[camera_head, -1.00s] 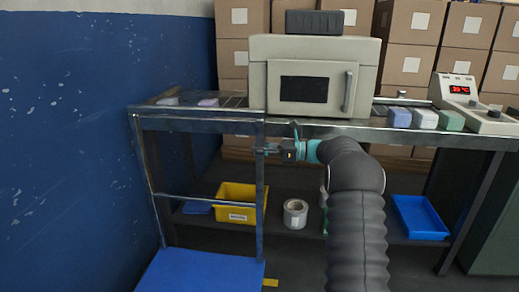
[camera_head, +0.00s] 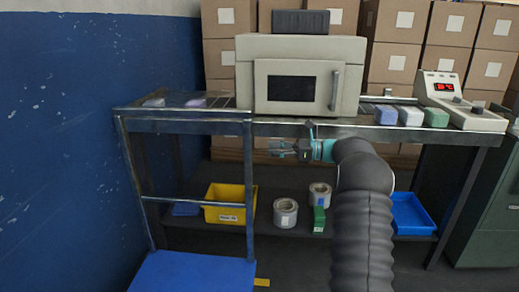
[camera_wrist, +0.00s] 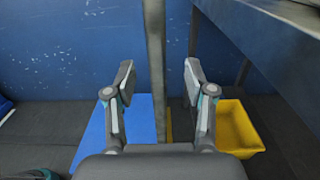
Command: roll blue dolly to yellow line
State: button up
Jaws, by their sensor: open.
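The blue dolly (camera_head: 190,273) stands at lower left beside the blue wall, its metal push frame (camera_head: 249,190) rising from it. A small piece of the yellow line (camera_head: 262,282) shows on the floor at the dolly's right edge. In the wrist view, the line (camera_wrist: 169,122) is a narrow yellow strip beside the blue deck (camera_wrist: 139,125). My gripper (camera_head: 272,150) is open and empty, just right of the frame's right post. In the wrist view, that post (camera_wrist: 156,60) runs upright between the directions of my two fingers (camera_wrist: 158,77), apparently beyond the tips.
A metal bench (camera_head: 300,127) with a boxy machine (camera_head: 298,80) stands behind the arm. Its lower shelf holds a yellow bin (camera_head: 228,214), tape rolls (camera_head: 285,213), a green box (camera_head: 319,220) and a blue tray (camera_head: 412,216). The wall (camera_head: 60,140) bounds the left side.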

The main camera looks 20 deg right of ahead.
jog(key=shift+v, duration=1.6)
